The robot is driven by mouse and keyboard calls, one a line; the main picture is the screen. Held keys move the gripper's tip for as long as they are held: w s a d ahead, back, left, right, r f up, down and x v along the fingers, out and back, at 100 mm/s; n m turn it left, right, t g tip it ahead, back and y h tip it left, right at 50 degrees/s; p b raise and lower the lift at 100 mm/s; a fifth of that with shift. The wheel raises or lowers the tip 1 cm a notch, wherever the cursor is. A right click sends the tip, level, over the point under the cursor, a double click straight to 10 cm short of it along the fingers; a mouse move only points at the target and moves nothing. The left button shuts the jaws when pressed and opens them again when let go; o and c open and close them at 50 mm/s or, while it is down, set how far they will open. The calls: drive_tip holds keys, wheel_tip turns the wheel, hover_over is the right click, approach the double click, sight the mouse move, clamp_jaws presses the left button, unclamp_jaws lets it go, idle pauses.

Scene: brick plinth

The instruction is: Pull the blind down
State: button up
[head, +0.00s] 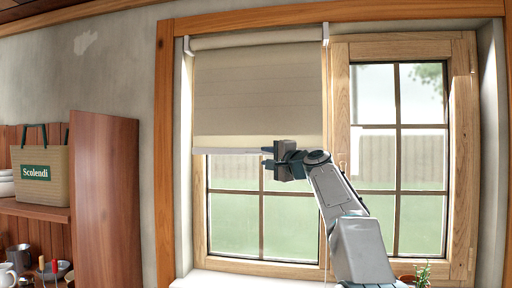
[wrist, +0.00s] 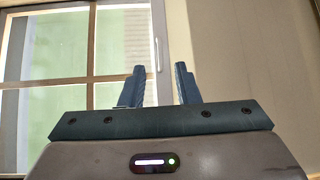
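The beige blind (head: 258,90) hangs partly lowered over the left window pane, covering about its upper half. Its pale bottom bar (head: 225,151) runs level across the pane. In the head view my gripper (head: 266,156) is at the right part of this bar, its fingers pointing left and parted one above the other. In the wrist view the two dark fingers (wrist: 160,75) stand apart with a visible gap. The blind (wrist: 240,50) fills the right of that view, close to the right finger. I cannot tell whether the fingers touch the bar.
The wooden window frame (head: 340,110) surrounds the panes, and the right sash is uncovered. A small plant (head: 423,274) stands on the sill at lower right. A wooden shelf (head: 105,200) at left holds a Scolendi bag (head: 40,173).

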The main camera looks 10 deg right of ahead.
sight(253, 153)
drive_tip(key=p+x, duration=0.3)
drive_tip(key=x, duration=0.2)
drive_tip(key=shift+r, duration=0.15)
drive_tip(key=shift+p+x, duration=0.55)
drive_tip(key=shift+x, duration=0.2)
clamp_jaws()
